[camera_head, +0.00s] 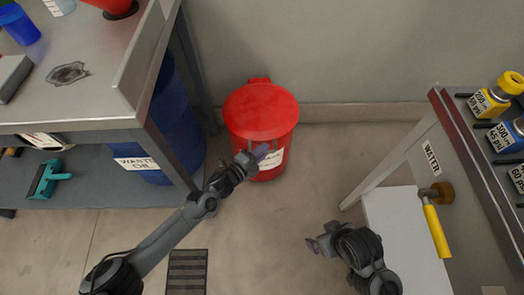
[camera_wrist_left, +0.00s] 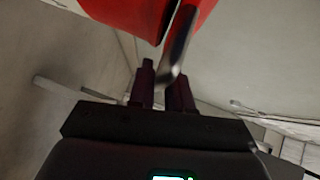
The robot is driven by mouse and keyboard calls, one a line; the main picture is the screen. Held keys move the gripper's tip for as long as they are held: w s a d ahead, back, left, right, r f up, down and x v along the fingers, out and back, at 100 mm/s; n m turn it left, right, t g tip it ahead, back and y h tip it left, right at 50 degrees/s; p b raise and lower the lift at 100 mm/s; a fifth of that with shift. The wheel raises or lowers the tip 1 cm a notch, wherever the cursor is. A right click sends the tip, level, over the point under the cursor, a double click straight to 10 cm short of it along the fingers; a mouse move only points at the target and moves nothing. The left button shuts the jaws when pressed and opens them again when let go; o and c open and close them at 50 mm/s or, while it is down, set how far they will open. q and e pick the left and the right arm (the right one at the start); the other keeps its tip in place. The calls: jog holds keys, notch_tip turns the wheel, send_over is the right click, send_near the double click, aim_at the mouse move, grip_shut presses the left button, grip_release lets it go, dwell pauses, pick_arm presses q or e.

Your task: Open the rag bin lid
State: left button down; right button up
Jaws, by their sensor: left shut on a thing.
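The red rag bin (camera_head: 274,150) stands on the floor against the back wall, with a white label on its front. Its round red lid (camera_head: 262,108) covers the top in the head view. My left gripper (camera_head: 262,154) is at the front of the bin, below the lid's front edge, and hides part of the label. In the left wrist view, a grey metal handle bar (camera_wrist_left: 180,45) comes down from the red bin to between the fingers of my left gripper (camera_wrist_left: 162,88), which is shut on it. My right gripper (camera_head: 316,244) is right of the bin, apart from it; its jaw opening is unclear.
A grey workbench (camera_head: 75,95) stands at the left, with a blue waste oil drum (camera_head: 180,125) under it, left of the bin.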

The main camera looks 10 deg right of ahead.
pick_arm(q)
jog(key=w+r+p, duration=0.4)
jog(key=r+p, duration=0.6)
jog(key=r, duration=0.6)
jog(key=shift+d+n+g+y, duration=0.3)
jog(key=shift+d, duration=0.1)
jog(key=c, duration=1.2)
grip_release()
jog(key=shift+o, duration=0.2)
jog(key=p+v, duration=0.4)
jog(key=v, duration=0.3)
jog(key=shift+a, duration=0.2)
